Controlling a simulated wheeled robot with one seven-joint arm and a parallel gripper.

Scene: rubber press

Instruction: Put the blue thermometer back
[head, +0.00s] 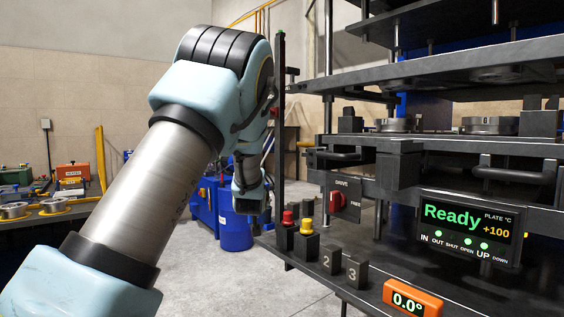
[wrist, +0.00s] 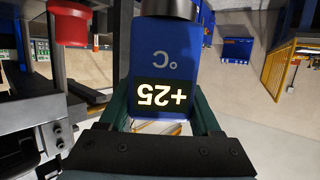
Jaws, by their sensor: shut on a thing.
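The blue thermometer (wrist: 166,50) is in the wrist view, with its dark display reading +25 upside down. My gripper (wrist: 163,108) is shut on it, with one dark green finger on each side of its body. In the head view my arm reaches toward the left side of the press, and the gripper's fingers and the thermometer cannot be made out there. I cannot tell from these frames which spot is the thermometer's place.
The press (head: 440,76) fills the right, with a Ready panel (head: 466,232). Its front ledge carries red (head: 288,218) and yellow (head: 307,226) buttons, numbered blocks (head: 357,272) and an orange 0.0° gauge (head: 413,299). A blue barrel (head: 236,234) stands behind. A cluttered bench is left.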

